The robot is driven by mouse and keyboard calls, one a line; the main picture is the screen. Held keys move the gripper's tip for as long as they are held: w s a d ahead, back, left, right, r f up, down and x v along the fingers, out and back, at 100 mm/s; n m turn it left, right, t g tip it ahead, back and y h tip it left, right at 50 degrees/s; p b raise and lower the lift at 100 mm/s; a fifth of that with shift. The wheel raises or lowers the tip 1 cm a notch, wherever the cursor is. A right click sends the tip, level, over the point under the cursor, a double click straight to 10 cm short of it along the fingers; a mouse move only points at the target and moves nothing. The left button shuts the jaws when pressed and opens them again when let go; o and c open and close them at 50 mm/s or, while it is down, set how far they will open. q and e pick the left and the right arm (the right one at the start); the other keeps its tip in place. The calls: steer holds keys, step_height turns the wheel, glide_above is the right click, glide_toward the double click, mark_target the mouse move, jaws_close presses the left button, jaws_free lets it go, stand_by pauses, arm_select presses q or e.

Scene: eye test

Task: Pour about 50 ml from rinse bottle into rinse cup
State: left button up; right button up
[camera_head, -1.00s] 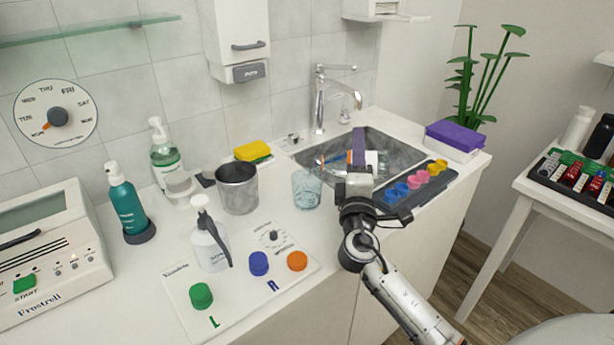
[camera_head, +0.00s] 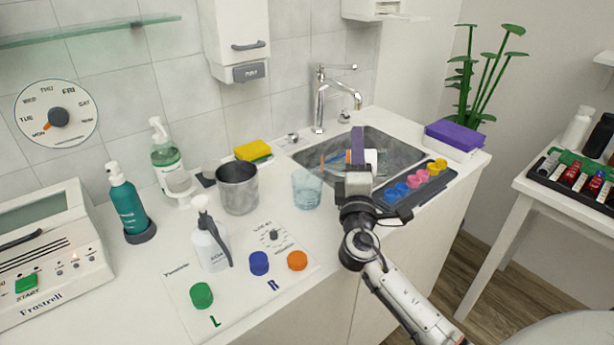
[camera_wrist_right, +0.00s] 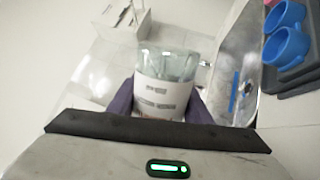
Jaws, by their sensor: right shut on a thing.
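My right gripper (camera_head: 357,150) is above the near edge of the sink. In the wrist view its purple fingers (camera_wrist_right: 160,104) are shut on a clear vessel with a white printed label, which I take to be the rinse bottle (camera_wrist_right: 160,92). Its lower part is hidden behind the gripper body. In the head view the gripper mostly hides it, and its tilt and any flow cannot be told. A clear, bluish tumbler, likely the rinse cup (camera_head: 306,190), stands upright on the counter, left of the gripper. My left gripper is not in view.
A grey metal cup (camera_head: 238,190) stands left of the tumbler. A white pump bottle (camera_head: 210,247) and coloured knobs are nearer. The sink (camera_head: 405,153) lies behind the gripper. A dark tray with coloured pots (camera_head: 397,213) is to its right. The tap (camera_head: 319,105) rises behind.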

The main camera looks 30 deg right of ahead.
arm_select(q)
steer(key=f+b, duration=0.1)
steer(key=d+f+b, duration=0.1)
steer(key=b, duration=0.2)
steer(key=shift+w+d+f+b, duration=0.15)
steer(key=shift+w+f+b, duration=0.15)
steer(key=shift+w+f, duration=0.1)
arm_select(e)
steer(key=m+g, duration=0.1)
steer(key=m, duration=0.1)
steer(key=m+h, duration=0.1)
steer(key=m, duration=0.2)
steer(key=s+d+m+g+h, duration=0.1)
steer(key=m, duration=0.2)
steer(key=shift+f+g, duration=0.3)
stand_by(0.5)
